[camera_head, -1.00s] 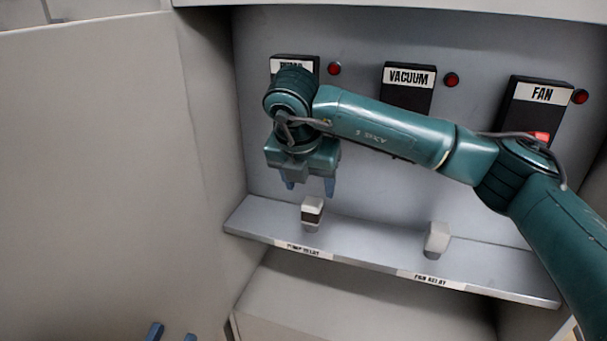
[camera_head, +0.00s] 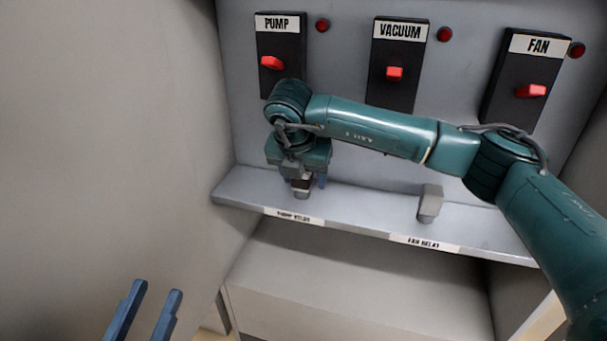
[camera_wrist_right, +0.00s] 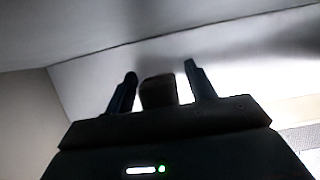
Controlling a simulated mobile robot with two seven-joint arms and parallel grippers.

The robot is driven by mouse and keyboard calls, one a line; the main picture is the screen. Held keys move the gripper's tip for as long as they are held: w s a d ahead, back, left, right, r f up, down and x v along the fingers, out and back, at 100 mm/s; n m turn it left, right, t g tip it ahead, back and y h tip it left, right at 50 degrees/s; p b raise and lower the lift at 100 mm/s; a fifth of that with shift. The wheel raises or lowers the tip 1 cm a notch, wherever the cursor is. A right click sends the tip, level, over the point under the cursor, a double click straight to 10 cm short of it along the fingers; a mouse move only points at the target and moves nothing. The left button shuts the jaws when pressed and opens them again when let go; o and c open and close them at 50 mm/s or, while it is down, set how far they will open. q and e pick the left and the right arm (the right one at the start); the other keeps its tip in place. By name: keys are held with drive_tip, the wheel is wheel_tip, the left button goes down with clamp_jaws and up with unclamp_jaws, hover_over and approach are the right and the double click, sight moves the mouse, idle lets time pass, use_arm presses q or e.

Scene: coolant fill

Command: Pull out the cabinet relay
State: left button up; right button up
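The pump relay (camera_head: 301,186), a small block with a dark band and light lower part, stands on the shelf above the pump relay label (camera_head: 293,216). My right gripper (camera_head: 304,184) is lowered over it from above, its open fingers on either side of the relay. In the right wrist view the dark relay (camera_wrist_right: 158,91) sits between the two fingers (camera_wrist_right: 160,88), with gaps showing on both sides. The grey fan relay (camera_head: 430,204) stands further right on the shelf. My left gripper (camera_head: 146,312) is open and empty at the lower left.
The cabinet back holds the pump switch (camera_head: 280,40), vacuum switch (camera_head: 396,50) and fan switch (camera_head: 527,70), each with a red lever and a red lamp beside it. The cabinet's left side wall (camera_head: 120,130) stands close to the shelf (camera_head: 360,210).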

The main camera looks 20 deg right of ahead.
drive_tip(key=c, duration=0.9)
drive_tip(key=o, duration=0.4)
drive_tip(key=shift+c, duration=1.3)
drive_tip(key=shift+r, duration=0.35)
drive_tip(key=shift+r+p, duration=1.45)
drive_tip(key=shift+r, duration=0.8)
